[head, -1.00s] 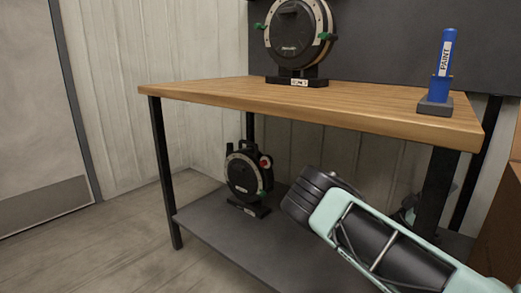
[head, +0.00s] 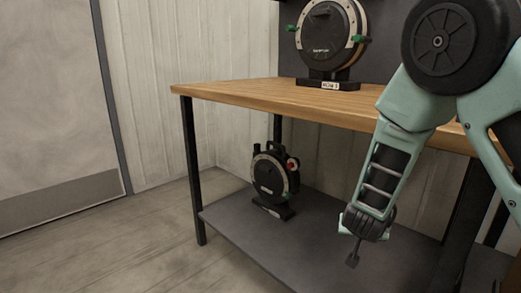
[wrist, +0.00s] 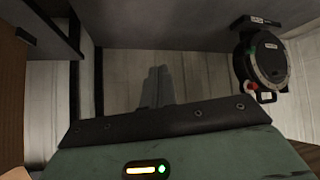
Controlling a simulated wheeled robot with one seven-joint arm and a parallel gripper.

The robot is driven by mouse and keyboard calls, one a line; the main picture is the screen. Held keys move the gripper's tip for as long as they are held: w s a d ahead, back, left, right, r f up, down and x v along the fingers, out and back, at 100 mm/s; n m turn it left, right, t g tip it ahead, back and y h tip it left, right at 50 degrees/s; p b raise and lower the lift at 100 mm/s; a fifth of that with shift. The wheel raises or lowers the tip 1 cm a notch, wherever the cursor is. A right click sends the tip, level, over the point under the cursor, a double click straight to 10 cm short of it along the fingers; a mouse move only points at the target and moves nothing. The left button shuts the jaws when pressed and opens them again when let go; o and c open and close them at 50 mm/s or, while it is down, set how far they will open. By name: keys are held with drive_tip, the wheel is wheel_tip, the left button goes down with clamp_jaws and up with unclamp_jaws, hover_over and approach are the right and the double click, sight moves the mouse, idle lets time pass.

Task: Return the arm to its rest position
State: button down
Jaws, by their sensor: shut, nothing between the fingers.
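My arm hangs at the right of the head view, in front of the workbench, with its forearm pointing down. My gripper (head: 352,258) is at its lower end, shut and empty, in front of the lower shelf. It appears to touch nothing.
The wooden bench top (head: 240,93) carries a round black seed meter (head: 328,35). A second one (head: 270,180) stands on the grey lower shelf (head: 310,235) and also shows in the wrist view (wrist: 268,58). Floor (head: 110,240) at left is clear.

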drive_tip(key=s+a+r+n+g+y, duration=0.2)
drive_tip(key=s+a+r+n+y, duration=0.15)
drive_tip(key=s+a, duration=0.45)
drive_tip(key=s+a+r+n+g+y, duration=0.2)
drive_tip(key=s+a+r+n+y, duration=0.3)
drive_tip(key=a, duration=0.6)
drive_tip(key=s+d+r+n+g+h+p, duration=0.1)
drive_tip(key=s+r+n+g+h, duration=0.1)
drive_tip(key=s, duration=0.8)
drive_tip(key=s+d+r+n+g+h+p, duration=0.1)
drive_tip(key=s+r+n+g, duration=0.1)
drive_tip(key=s, duration=0.8)
wheel_tip(320, 180, up, 36)
drive_tip(key=p, duration=3.6)
drive_tip(key=shift+r, duration=0.25)
drive_tip(key=shift+w, duration=0.1)
